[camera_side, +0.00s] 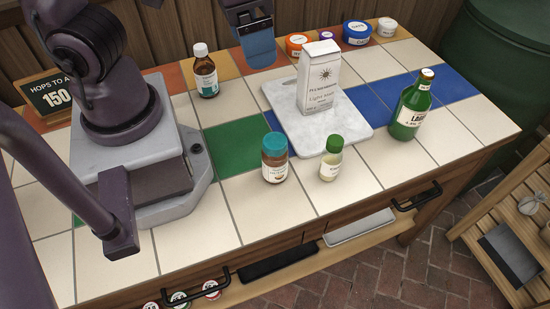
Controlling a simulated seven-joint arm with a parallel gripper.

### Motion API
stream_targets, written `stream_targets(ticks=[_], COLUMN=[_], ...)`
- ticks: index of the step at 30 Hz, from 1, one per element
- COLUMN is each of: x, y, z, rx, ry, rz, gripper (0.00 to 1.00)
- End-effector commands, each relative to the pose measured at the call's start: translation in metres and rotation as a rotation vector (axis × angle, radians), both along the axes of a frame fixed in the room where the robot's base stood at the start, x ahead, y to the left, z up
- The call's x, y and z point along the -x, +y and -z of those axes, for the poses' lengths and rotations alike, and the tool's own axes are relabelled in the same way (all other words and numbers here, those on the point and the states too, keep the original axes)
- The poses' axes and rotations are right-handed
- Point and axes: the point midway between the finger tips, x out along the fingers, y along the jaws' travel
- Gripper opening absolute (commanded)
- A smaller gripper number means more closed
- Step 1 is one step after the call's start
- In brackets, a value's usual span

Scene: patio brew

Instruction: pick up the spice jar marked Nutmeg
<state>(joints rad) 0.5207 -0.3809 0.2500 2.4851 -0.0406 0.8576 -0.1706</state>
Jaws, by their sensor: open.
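A brown jar with a teal lid (275,160) stands upright on the bench near its front edge. Its white label is too small to read, so I cannot confirm Nutmeg. A small pale jar with a green lid (331,160) stands to its right, beside the marble board. Several round red and green lids (178,298) show low down under the bench front, their marks unreadable.
A white paper bag (319,80) stands on the marble board (352,128). A green bottle (411,108) is at right, a brown bottle (205,72) behind. Tiles left of the teal-lidded jar are clear.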

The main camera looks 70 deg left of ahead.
Motion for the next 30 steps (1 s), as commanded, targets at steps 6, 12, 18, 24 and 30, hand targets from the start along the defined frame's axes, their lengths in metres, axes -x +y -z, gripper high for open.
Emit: stream_targets(ticks=[6,12,18,24,30], x=[0.001,-0.008,-0.024,-0.027,-0.026], y=[-0.031,-0.029,-0.021,-0.022,-0.022], z=[0.067,0.099,0.104,0.105,0.121], rx=[-0.068,-0.123,-0.035,0.009,0.004], ry=[0.259,0.268,0.243,0.244,0.247], rz=[-0.527,-1.161,-1.693,-1.891,-1.909], gripper=[0.81,0.81,0.81,0.81,0.81])
